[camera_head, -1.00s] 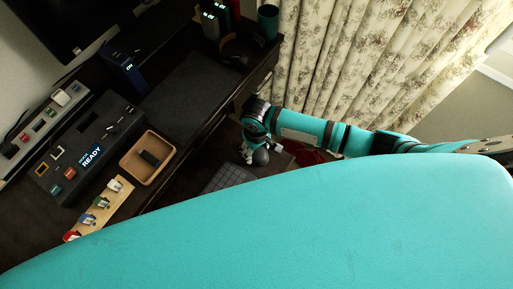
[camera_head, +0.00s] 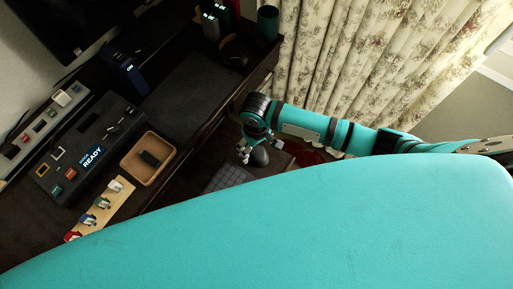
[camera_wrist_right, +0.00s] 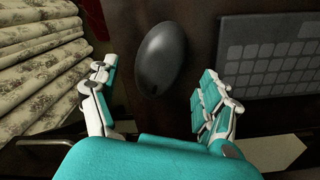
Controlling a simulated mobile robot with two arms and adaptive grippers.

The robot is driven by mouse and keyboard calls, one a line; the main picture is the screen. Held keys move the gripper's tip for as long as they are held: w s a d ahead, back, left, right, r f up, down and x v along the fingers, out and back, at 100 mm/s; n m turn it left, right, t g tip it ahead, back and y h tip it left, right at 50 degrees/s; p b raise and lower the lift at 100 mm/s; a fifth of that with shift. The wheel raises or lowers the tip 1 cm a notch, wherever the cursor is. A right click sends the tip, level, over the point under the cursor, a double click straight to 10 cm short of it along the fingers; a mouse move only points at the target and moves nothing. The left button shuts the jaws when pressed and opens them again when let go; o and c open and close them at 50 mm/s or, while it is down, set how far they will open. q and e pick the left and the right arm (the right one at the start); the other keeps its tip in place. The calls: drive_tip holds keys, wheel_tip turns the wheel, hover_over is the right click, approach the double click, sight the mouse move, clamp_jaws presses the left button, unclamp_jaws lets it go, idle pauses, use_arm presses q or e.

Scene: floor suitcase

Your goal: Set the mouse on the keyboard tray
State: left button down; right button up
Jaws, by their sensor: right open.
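The mouse (camera_head: 259,156) is a dark, smooth oval beside the right end of the grey keyboard (camera_head: 228,178). In the right wrist view the mouse (camera_wrist_right: 161,60) appears to rest on the dark brown keyboard tray (camera_wrist_right: 203,28), left of the keyboard (camera_wrist_right: 268,60). My right gripper (camera_head: 258,151) is at the mouse in the head view. In the wrist view its open white and teal fingers (camera_wrist_right: 155,88) stand on either side of the mouse's near end, with visible gaps. My left gripper is out of view.
The desk above holds a wooden tray (camera_head: 131,171) with a dark item, a black "READY" box (camera_head: 72,174), headphones (camera_head: 238,52) and a teal cup (camera_head: 268,22). Floral curtains (camera_head: 345,55) hang beside my right arm. My large teal body covers the lower head view.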

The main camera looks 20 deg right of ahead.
sight(256, 149)
wheel_tip(256, 149, up, 9)
drive_tip(key=shift+r+p, duration=0.15)
drive_tip(key=shift+p, duration=0.15)
idle(0.5)
